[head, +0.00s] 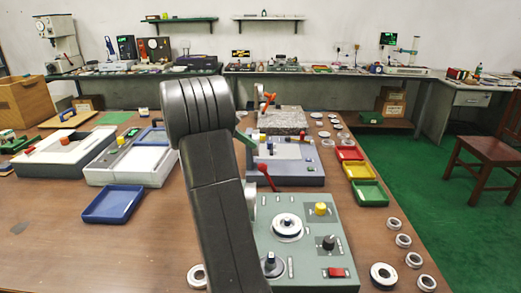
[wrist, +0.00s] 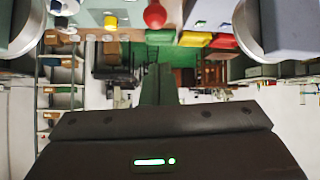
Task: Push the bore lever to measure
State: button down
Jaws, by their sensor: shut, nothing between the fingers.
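A red lever with a round knob (head: 263,168) stands at the front left of a blue-grey gauge (head: 302,171) in the head view. A red ball (wrist: 155,14), likely its knob, shows at the top of the wrist view. An orange-red lever (head: 268,98) stands on a speckled granite block (head: 285,123) farther back. No label shows which is the bore lever. My gripper's narrow green fingers (wrist: 160,80) are together and empty in the wrist view. In the head view my dark arm hides most of the gripper; a green part (head: 244,138) shows beside it, left of the blue-grey gauge.
A grey-green instrument (head: 313,247) with a ring, knobs and red switch stands in front. Red (head: 349,153), yellow (head: 357,171) and green (head: 370,193) trays line the right. Loose rings (head: 403,240) lie near the right edge. A blue tray (head: 113,204) lies left, with bare table around it.

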jog(key=shift+v, duration=1.2)
